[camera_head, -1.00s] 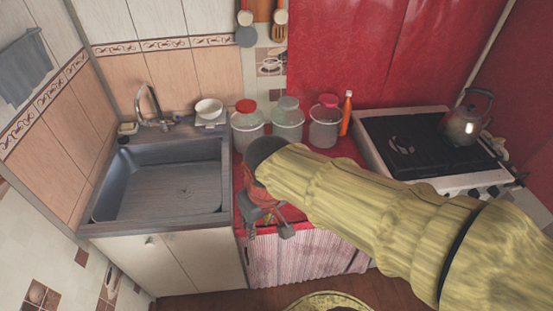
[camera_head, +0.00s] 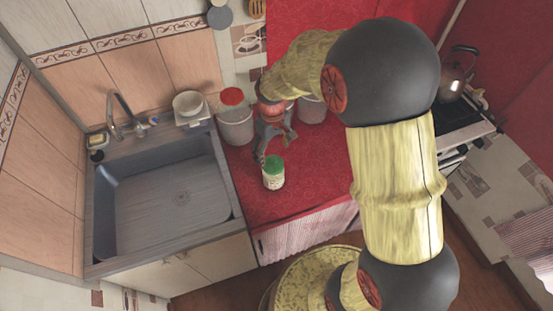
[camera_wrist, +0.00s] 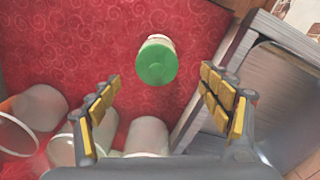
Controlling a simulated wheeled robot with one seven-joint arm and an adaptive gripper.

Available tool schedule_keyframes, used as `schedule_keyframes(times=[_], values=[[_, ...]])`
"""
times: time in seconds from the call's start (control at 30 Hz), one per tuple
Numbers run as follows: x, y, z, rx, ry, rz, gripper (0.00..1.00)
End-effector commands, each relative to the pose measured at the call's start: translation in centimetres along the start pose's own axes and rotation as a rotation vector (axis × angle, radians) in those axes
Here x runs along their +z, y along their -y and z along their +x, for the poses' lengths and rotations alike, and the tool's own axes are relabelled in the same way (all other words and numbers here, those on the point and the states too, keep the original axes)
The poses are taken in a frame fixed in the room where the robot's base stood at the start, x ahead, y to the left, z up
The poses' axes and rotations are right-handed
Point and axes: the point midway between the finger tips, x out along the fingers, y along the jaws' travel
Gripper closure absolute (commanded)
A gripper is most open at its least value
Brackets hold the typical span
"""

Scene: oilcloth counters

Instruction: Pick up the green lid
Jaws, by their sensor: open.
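The green lid (camera_head: 273,165) sits on top of a small jar with a pale label (camera_head: 274,182), which stands upright on the red oilcloth counter near the sink. In the wrist view the lid (camera_wrist: 157,63) shows from above, ahead of and between my fingertips, with the jar (camera_wrist: 159,40) mostly hidden under it. My gripper (camera_head: 270,141) is open and empty, just behind the jar in the head view. In the wrist view my gripper (camera_wrist: 165,98) has its yellow-padded fingers spread wide, apart from the lid.
A large jar with a red lid (camera_head: 233,117) stands behind, left of my gripper; another large jar (camera_head: 312,109) is partly hidden by my arm. The sink (camera_head: 165,195) borders the counter on the left. Red oilcloth (camera_head: 315,170) right of the small jar is clear.

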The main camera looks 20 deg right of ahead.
Motion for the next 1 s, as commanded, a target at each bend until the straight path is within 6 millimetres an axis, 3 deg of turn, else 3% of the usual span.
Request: schedule_keyframes(times=[0.37, 0.63, 0.9, 1.0], values=[[0.2, -0.2, 3.3, -0.001, 0.002, -0.001, 0.22], [0.3, -0.7, 7.1, -0.001, 0.003, -0.001, 0.22], [0.3, -0.7, 7.5, 0.0, 0.001, -0.001, 0.22], [0.3, -0.7, 7.5, 0.0, 0.001, -0.001, 0.27]])
